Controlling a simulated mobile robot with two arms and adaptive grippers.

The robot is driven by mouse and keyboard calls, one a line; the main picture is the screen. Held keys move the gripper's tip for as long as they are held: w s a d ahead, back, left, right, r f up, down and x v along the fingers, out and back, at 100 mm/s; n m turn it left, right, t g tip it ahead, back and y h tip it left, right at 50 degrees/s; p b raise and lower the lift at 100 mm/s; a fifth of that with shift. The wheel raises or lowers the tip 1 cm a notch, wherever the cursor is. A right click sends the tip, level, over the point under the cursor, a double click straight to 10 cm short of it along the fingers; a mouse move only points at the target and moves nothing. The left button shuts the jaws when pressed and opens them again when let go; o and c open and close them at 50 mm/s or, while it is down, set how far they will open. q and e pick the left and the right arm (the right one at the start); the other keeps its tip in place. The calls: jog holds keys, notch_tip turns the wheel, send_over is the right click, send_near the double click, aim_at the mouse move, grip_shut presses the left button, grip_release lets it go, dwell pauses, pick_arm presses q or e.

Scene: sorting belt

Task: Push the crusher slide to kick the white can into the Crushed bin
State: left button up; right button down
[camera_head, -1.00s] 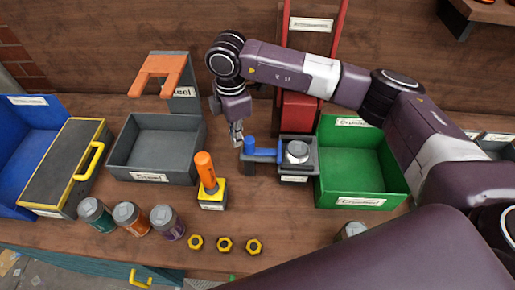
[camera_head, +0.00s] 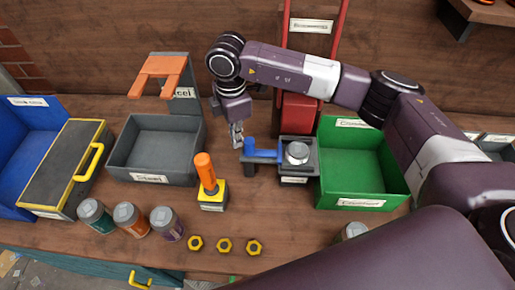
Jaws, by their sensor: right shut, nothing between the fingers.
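The white can (camera_head: 297,151) sits on the crusher's dark bed (camera_head: 312,168), in front of the red crusher frame (camera_head: 300,113). The blue crusher slide (camera_head: 262,154) lies just left of the can. The green Crushed bin (camera_head: 363,202) stands right beside the crusher and looks empty. My right gripper (camera_head: 238,143) is shut and empty, pointing down at the left end of the slide. I cannot tell whether its fingertips touch the slide. My left gripper is out of view.
A grey bin (camera_head: 152,178) labelled Steel stands to the left, with an orange fork-shaped part (camera_head: 158,72) behind it. An orange-handled tool (camera_head: 206,172) stands upright nearby. Several cans (camera_head: 132,220) and yellow nuts (camera_head: 224,245) line the front. A blue bin (camera_head: 25,150) is far left.

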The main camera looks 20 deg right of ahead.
aim_at(269, 150)
jog(key=shift+s+d, duration=0.55)
jog(key=shift+d, duration=0.85)
jog(key=shift+s+d, duration=0.6)
jog(key=shift+d, duration=0.75)
jog(key=shift+s+d, duration=0.55)
jog(key=shift+d, duration=0.85)
jog(key=shift+w+a+b, duration=0.8)
jog(key=shift+w+a, duration=1.15)
jog(key=shift+a, duration=2.7)
notch_tip(269, 150, up, 8)
jog(key=p, duration=0.4)
jog(key=shift+p, duration=0.35)
